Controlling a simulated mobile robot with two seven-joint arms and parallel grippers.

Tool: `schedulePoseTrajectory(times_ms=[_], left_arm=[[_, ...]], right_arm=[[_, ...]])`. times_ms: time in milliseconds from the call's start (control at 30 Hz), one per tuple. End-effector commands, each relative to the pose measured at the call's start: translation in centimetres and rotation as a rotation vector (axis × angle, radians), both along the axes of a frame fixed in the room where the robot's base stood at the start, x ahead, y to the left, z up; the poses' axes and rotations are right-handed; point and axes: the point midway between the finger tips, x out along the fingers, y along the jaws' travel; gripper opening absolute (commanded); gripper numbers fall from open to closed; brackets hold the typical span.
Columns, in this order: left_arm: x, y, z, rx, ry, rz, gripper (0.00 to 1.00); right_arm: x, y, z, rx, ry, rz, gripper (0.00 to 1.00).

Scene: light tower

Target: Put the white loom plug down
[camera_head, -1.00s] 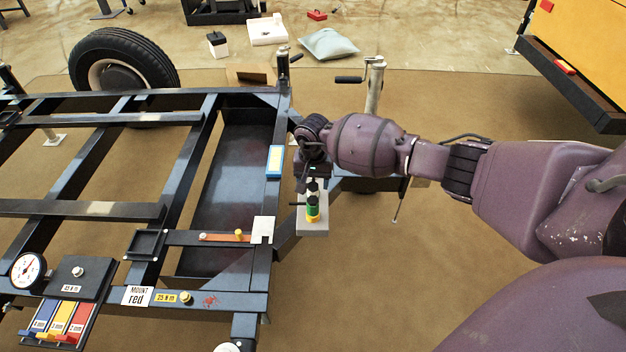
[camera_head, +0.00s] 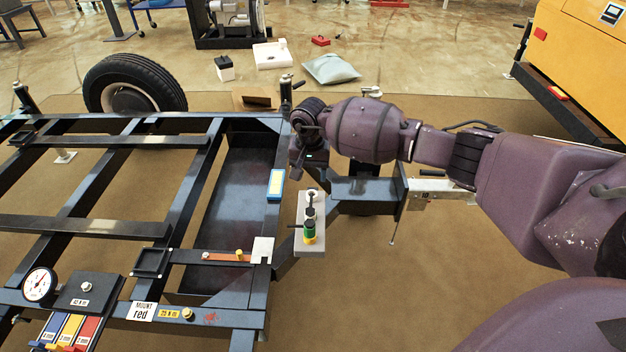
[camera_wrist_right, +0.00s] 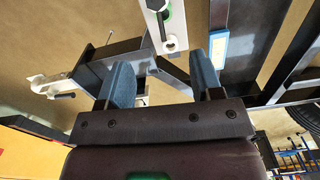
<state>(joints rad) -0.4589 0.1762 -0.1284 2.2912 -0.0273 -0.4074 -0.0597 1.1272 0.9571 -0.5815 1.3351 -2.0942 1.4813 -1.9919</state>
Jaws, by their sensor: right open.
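A small plug with a pale ringed top and dark body (camera_head: 310,199) stands on the far part of a narrow grey plate (camera_head: 309,244); it looks like the white loom plug, though it is small here. A green, yellow and black plug (camera_head: 309,232) stands nearer on the same plate. My right gripper (camera_head: 309,174) is just beyond the pale-topped plug, apart from it. In the right wrist view its two blue-grey fingers (camera_wrist_right: 163,72) are spread with nothing between them. A pale round piece (camera_wrist_right: 170,42) on the plate's end shows ahead of the fingers. My left gripper is out of view.
A dark steel trailer frame (camera_head: 190,180) fills the left, with a blue-and-white box (camera_head: 276,184) on its rail. The brown mat (camera_head: 400,290) right of the plate is clear.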

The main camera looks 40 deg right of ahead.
Motion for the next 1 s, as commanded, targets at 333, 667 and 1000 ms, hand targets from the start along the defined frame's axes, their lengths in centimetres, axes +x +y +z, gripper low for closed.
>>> schedulePoseTrajectory(times_ms=[333,667,1000], left_arm=[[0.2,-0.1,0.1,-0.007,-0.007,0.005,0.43],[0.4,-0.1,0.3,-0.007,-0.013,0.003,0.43],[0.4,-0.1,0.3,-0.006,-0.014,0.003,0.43]], right_arm=[[-0.5,0.6,-0.2,0.024,0.005,-0.010,0.60],[-10.6,14.4,-7.4,0.631,0.163,-0.407,0.60],[-20.5,23.6,-5.1,1.307,0.667,-1.282,0.60]])
